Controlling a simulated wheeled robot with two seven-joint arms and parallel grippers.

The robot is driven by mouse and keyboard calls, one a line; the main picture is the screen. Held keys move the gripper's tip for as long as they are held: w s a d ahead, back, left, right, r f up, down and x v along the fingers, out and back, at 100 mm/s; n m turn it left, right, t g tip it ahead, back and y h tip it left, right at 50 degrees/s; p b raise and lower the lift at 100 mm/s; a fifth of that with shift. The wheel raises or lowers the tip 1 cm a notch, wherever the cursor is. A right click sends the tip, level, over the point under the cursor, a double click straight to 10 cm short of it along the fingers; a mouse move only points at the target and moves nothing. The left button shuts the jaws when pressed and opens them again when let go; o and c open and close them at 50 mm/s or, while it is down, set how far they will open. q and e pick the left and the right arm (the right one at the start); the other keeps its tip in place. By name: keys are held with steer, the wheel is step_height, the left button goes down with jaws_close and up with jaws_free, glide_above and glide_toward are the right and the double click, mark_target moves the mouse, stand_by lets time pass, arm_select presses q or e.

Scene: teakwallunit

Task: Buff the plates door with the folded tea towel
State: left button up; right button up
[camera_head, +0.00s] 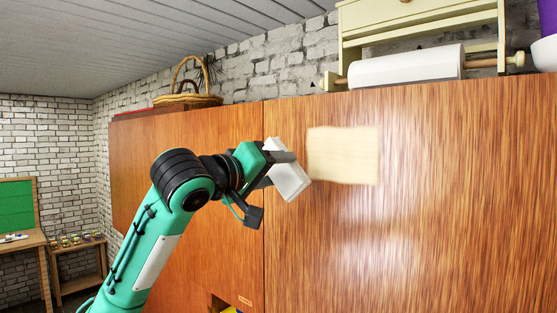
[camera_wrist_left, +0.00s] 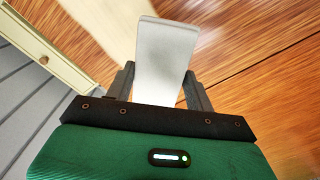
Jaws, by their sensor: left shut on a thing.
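My left gripper (camera_head: 276,168) is shut on the folded tea towel (camera_head: 290,181), a flat white pad. The towel also shows in the wrist view (camera_wrist_left: 162,62), upright between the two dark fingers. A wide wooden door front (camera_head: 440,210) with reddish-brown grain fills the right of the head view. A pale cream rectangular patch (camera_head: 343,155) lies on it, just right of the towel. I cannot tell whether the towel touches the wood. A small label (camera_head: 245,301) low beside the door seam is too small to read. My right gripper is not in view.
On top of the unit stand a wicker basket (camera_head: 188,98) and a cream rack with a white paper roll (camera_head: 405,68). An open compartment (camera_head: 222,304) shows at the bottom. A low shelf (camera_head: 78,262) and a table stand far left. The door front is otherwise clear.

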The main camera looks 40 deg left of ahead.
mark_target(308, 162)
arm_select(q)
steer(key=w, duration=0.1)
steer(key=w+p, duration=0.1)
steer(key=w, duration=0.1)
steer(key=shift+w+r, duration=0.25)
steer(key=shift+r, duration=0.15)
steer(key=shift+w+d, duration=0.15)
steer(key=shift+w, duration=0.85)
steer(key=shift+w, duration=0.15)
steer(key=shift+w+p, duration=0.35)
steer(key=shift+w, duration=0.45)
steer(key=shift+d, duration=0.15)
